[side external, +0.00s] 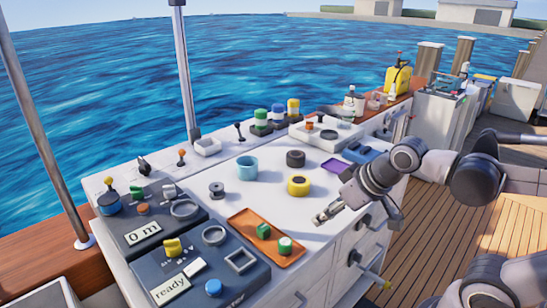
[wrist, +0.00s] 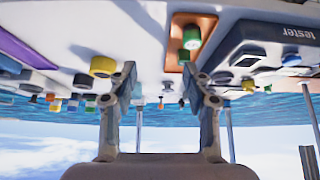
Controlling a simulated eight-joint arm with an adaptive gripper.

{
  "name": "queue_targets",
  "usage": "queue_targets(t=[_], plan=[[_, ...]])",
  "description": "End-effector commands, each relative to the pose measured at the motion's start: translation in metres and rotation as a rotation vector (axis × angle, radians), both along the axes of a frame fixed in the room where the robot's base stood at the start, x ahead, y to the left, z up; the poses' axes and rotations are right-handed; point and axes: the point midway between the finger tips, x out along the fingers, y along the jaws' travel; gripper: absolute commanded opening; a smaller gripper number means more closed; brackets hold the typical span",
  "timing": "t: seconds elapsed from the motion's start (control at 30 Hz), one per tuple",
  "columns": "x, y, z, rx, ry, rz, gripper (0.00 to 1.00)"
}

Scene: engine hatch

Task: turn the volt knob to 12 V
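The dark tester panel (side external: 232,286) is at the front left of the white bench in the side view; its display (side external: 170,290) reads "ready". A yellow knob (side external: 172,247) stands on it with small marks around it, too small to read; I take it as the volt knob. My gripper (side external: 319,218) is above the bench's front right part, well right of the panel. In the wrist view its fingers (wrist: 160,90) are apart with nothing between them.
An orange tray (side external: 258,223) with two green-topped pieces lies between my gripper and the panel. A yellow ring (side external: 298,186), a black ring (side external: 296,158) and a cyan cup (side external: 247,168) stand behind. A second panel (side external: 143,236) reads "0 m". Bare bench surrounds my gripper.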

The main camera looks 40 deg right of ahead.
Motion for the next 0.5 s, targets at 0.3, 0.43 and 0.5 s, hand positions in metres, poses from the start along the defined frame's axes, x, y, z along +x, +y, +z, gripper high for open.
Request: queue_targets(t=[0.3,0.43,0.5], plan=[[0.067,0.043,0.058,-0.044,0.134,0.168,0.55],[0.096,0.066,0.075,-0.066,0.193,0.242,0.55],[0.111,0.08,0.081,-0.078,0.224,0.281,0.55]])
